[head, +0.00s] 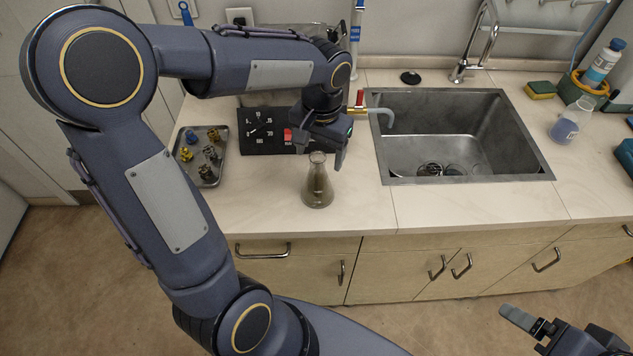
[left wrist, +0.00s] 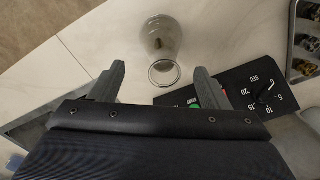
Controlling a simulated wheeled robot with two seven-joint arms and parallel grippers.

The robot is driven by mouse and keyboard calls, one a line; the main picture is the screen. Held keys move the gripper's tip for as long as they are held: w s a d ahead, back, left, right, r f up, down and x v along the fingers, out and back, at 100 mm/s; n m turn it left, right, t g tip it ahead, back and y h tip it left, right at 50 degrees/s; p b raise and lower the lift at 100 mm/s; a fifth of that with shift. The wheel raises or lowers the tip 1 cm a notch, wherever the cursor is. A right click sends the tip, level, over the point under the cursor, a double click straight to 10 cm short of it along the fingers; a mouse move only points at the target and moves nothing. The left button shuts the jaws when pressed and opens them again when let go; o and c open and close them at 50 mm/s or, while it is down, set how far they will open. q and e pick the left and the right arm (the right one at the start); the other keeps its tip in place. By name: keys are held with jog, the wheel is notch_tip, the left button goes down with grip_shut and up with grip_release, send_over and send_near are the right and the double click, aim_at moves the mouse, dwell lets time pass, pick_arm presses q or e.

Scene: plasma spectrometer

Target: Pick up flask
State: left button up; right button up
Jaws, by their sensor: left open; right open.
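The conical glass flask (head: 318,186) stands upright on the counter near its front edge, with dark contents low inside. In the left wrist view the flask (left wrist: 160,40) lies beyond my fingertips, its round mouth facing the camera between them. My left gripper (head: 322,150) is open and empty, just above and behind the flask's neck in the head view; its two fingers (left wrist: 158,78) show apart in the left wrist view. I cannot tell whether a finger touches the glass. My right gripper (head: 530,325) is at the lower right, in front of the cabinets, away from the flask.
A black dial panel (head: 262,128) lies behind and left of the flask. A metal tray (head: 219,172) with several brass fittings is further left. The sink (head: 400,182) is to the right. A second flask (head: 568,124) and a bottle (head: 602,66) stand beyond it.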

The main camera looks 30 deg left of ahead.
aim_at(318, 169)
pick_arm(q)
jog(key=f, duration=0.4)
jog(key=f+p, duration=0.1)
jog(key=f, duration=0.1)
jog(key=shift+w+a+f, duration=0.15)
jog(key=shift+a+f, duration=0.15)
jog(key=shift+f, duration=0.05)
jog(key=c, duration=1.4)
jog(key=shift+r, duration=0.1)
